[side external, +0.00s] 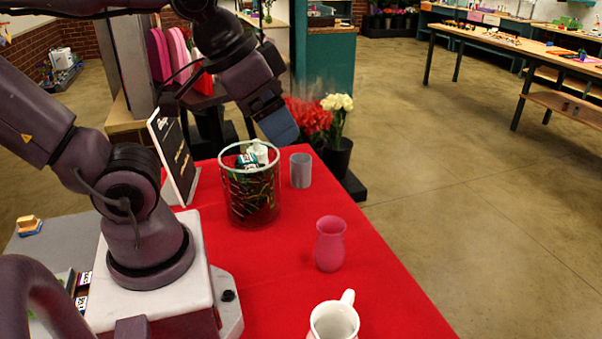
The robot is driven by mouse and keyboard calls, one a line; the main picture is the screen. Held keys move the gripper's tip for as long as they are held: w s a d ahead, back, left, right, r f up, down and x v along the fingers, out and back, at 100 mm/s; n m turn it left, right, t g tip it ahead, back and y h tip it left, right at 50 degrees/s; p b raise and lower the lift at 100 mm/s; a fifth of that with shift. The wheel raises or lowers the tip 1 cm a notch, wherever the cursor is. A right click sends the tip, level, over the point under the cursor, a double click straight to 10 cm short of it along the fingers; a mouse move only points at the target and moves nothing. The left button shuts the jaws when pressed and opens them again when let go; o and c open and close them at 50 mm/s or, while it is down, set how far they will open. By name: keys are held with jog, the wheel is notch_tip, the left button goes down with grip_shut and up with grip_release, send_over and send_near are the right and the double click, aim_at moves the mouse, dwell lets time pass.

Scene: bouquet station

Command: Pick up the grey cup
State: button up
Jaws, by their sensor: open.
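The grey cup (300,172) stands upright on the red table, near its far end. My gripper (281,131) is above the table, higher than the cup and a little to its left in the picture. It is open, with nothing visible held in it, and there is a gap between it and the cup. Its fingers are seen from the side and overlap each other.
A clear container (252,199) with items inside stands just left of the cup. A pink vase (330,244) and a white mug (334,320) stand nearer the camera. A black sign (172,155) stands at left. Flowers (337,103) are behind the table.

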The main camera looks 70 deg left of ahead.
jog(key=shift+o, duration=1.1)
